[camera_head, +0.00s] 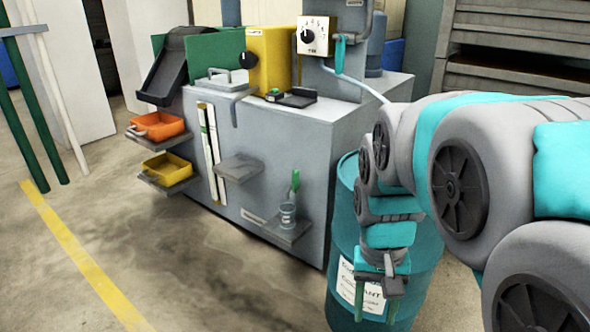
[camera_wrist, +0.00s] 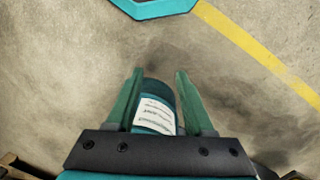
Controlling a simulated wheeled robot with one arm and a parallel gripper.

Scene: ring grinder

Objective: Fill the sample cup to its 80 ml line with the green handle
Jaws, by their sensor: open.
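The sample cup (camera_head: 287,217) is a small clear cup with marks, standing on a small grey shelf (camera_head: 289,233) low on the front of the grey machine cabinet. Its fill level is too small to tell. The green handle (camera_head: 295,181) stands upright just above the cup. My gripper (camera_head: 375,305) points down in front of the teal drum, to the right of the cup and well apart from it. In the wrist view, its green fingers (camera_wrist: 159,74) are spread with nothing held between them. The cup and handle are not in the wrist view.
The teal drum (camera_head: 346,220) with a white label stands right of the cabinet, close to my arm. Orange (camera_head: 157,126) and yellow (camera_head: 167,167) trays sit on shelves at the left. An empty grey shelf (camera_head: 238,168) juts out left of the cup. The floor in front is clear.

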